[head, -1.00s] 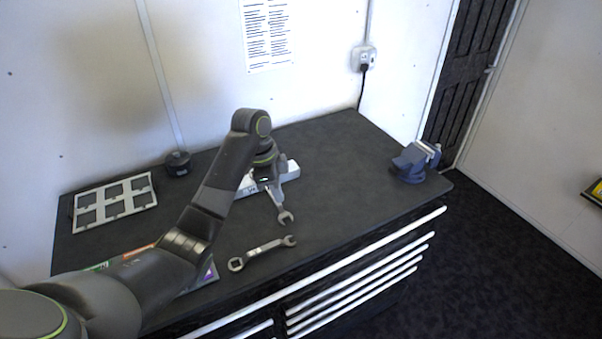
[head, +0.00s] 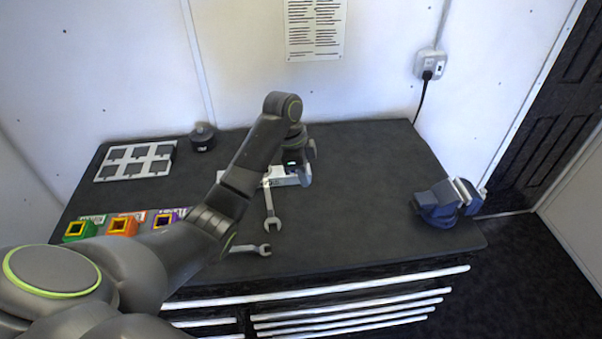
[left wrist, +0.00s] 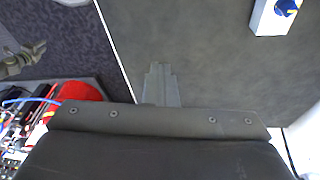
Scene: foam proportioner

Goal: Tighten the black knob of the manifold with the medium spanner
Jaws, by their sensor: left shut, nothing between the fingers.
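Two metal spanners lie on the dark workbench top (head: 375,225). One spanner (head: 271,212) points toward the bench front, its upper end close to a white box. The other spanner (head: 252,248) lies nearer the front edge, its left part hidden by my left arm. I cannot tell which is the medium one. My left gripper (head: 312,149) is over the bench near the white box, small in the head view. In the left wrist view its fingers (left wrist: 161,80) are shut and empty above bare bench top. I cannot make out the manifold or its black knob. My right gripper is not in view.
The white box (head: 285,178) lies beneath my left wrist. A blue vise (head: 443,203) stands at the bench's right. A grey grid frame (head: 136,160), a round black object (head: 203,138) and coloured blocks (head: 122,226) are on the left. The bench's right middle is clear.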

